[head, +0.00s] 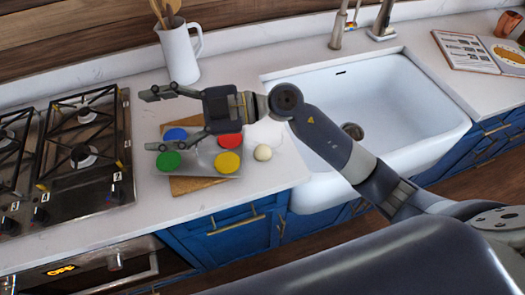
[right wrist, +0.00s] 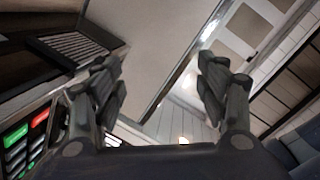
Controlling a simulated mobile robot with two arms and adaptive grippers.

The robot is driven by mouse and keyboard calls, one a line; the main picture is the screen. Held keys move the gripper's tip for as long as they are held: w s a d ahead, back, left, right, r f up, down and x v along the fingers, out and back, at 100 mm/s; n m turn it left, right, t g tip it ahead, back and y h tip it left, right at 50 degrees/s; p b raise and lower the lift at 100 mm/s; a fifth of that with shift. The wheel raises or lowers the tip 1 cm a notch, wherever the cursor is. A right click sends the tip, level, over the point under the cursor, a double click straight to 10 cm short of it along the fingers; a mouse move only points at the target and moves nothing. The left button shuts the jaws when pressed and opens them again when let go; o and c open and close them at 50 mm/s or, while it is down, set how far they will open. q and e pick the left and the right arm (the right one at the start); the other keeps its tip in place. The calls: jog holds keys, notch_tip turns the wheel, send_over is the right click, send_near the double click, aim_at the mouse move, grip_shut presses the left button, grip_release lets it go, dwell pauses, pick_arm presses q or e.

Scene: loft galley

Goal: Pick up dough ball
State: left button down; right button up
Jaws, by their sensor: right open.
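The dough ball (head: 263,152) is a small cream-coloured ball on the white counter, just right of the board with coloured discs, in the head view. My right gripper (head: 152,120) is open and empty, above and left of the ball, with its fingers pointing left over the board and toward the stove. The ball does not show in the right wrist view, where the two open fingers (right wrist: 158,92) have nothing between them. My left gripper is not in view.
A board (head: 190,185) with a grey tray holds blue, red, green and yellow (head: 227,162) discs. A gas stove (head: 75,150) is at left, a white pitcher (head: 180,55) with wooden utensils behind, a white sink (head: 420,100) at right. Bare counter (head: 265,180) lies in front of the ball.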

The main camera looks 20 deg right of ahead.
notch_tip(320, 180, down, 7)
jog(key=d+g+h, duration=0.2)
jog(key=d+h, duration=0.1)
jog(key=h, duration=0.2)
jog(key=m+h, duration=0.5)
jog(key=h, duration=0.6)
send_near(263, 148)
jog(key=f, duration=0.2)
jog(key=f+p, duration=0.1)
jog(key=f, duration=0.1)
jog(key=shift+w+a+p, duration=0.25)
jog(key=shift+w+p, duration=0.05)
jog(key=shift+w, duration=0.1)
jog(key=f+p, duration=0.2)
jog(key=f, duration=0.3)
jog(key=shift+s+a+p, duration=0.3)
jog(key=shift+a+p, duration=0.1)
jog(key=shift+f, duration=0.35)
jog(key=shift+c, duration=0.6)
jog(key=c, duration=1)
